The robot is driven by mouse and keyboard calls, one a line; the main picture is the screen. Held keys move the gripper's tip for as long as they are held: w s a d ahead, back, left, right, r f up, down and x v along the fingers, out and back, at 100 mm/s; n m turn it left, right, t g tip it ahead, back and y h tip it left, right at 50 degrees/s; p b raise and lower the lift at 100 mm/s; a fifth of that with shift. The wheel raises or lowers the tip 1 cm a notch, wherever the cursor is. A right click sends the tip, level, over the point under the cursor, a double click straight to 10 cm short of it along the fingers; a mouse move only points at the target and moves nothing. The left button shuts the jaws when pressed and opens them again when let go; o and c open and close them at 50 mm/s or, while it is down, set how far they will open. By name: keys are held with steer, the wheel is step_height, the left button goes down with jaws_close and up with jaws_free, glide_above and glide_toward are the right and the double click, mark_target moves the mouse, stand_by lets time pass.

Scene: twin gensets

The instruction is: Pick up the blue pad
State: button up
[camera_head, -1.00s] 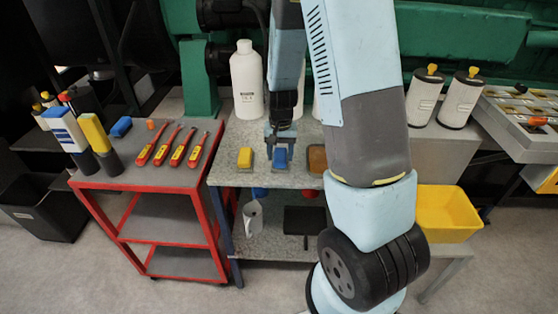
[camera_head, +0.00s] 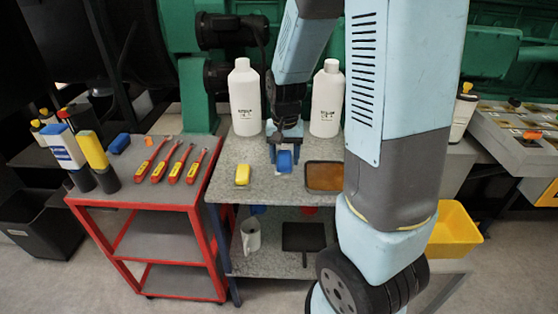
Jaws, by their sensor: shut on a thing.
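The blue pad (camera_head: 284,163) is in my gripper (camera_head: 285,158) over the grey speckled table (camera_head: 265,187), between the two white bottles and in front of them. The gripper points down and its fingers are on the pad. Whether the pad's underside is clear of the tabletop is hard to tell. A yellow pad (camera_head: 242,174) lies on the table to the left. Another blue block (camera_head: 119,143) lies on the red cart, well away from the gripper.
White bottles stand behind the gripper at left (camera_head: 245,97) and right (camera_head: 327,99). A brown-filled tray (camera_head: 324,176) lies right of the pad. The red cart (camera_head: 140,199) holds several red-and-yellow tools. A yellow bin (camera_head: 453,229) is at the right.

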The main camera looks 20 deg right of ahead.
steer(key=s+r, duration=0.3)
steer(key=s, duration=0.5)
steer(key=shift+s+r, duration=0.25)
steer(key=shift+r, duration=0.05)
steer(key=o, duration=0.6)
steer(key=c, duration=0.4)
steer(key=shift+a+f, duration=0.1)
